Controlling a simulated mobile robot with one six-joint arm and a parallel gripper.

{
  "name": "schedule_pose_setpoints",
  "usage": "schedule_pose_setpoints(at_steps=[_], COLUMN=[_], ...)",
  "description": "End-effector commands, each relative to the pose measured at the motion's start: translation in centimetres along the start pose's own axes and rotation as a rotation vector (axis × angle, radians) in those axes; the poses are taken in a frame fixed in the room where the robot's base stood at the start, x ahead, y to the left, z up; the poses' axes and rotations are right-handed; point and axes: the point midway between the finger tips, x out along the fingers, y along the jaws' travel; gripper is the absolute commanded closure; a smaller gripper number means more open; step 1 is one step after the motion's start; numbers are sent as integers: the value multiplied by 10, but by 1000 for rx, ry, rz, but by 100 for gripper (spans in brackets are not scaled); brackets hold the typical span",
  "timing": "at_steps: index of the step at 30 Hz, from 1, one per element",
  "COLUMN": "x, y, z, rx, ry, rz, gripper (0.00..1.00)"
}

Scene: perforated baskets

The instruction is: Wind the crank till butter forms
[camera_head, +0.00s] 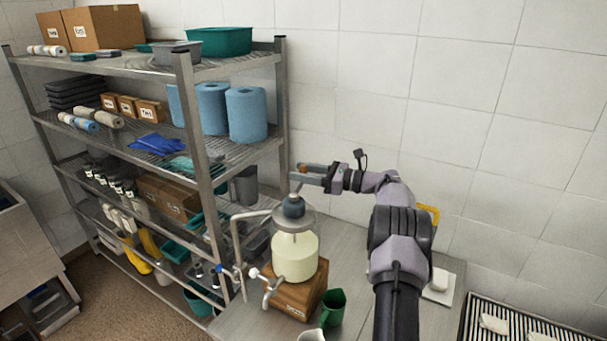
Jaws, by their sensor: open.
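A churn stands on the counter, with a clear jar (295,257) of pale cream-coloured contents, a grey lid (294,213) and a wooden base (300,290). A small orange-brown knob (303,167), apparently the crank's handle, shows above the lid. My gripper (301,175) reaches in from the right with its fingers at this knob. It is open; the knob appears beside or between the fingers, and I cannot tell whether they touch it. The crank arm is mostly hidden by the gripper. The contents look smooth and pale, with no lumps visible.
A loaded metal shelf rack (185,120) stands close on the left. Bent grey piping (236,235) rises beside the churn. A striped rack (520,325) is at the lower right.

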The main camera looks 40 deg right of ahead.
Motion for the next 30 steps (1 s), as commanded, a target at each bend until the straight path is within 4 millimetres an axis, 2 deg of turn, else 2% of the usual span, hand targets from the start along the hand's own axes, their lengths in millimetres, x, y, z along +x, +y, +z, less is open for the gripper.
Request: schedule_pose_setpoints(at_steps=[2,7,14,24,30], x=[0,-1,-19,-54,-68], y=[0,2,36,108,137], z=[7,38,39,47,49], rx=[-2,-2,2,0,-1], ry=[0,0,-1,0,-1], rz=[0,0,-1,-2,-1], gripper=[55,55,55,55,55])
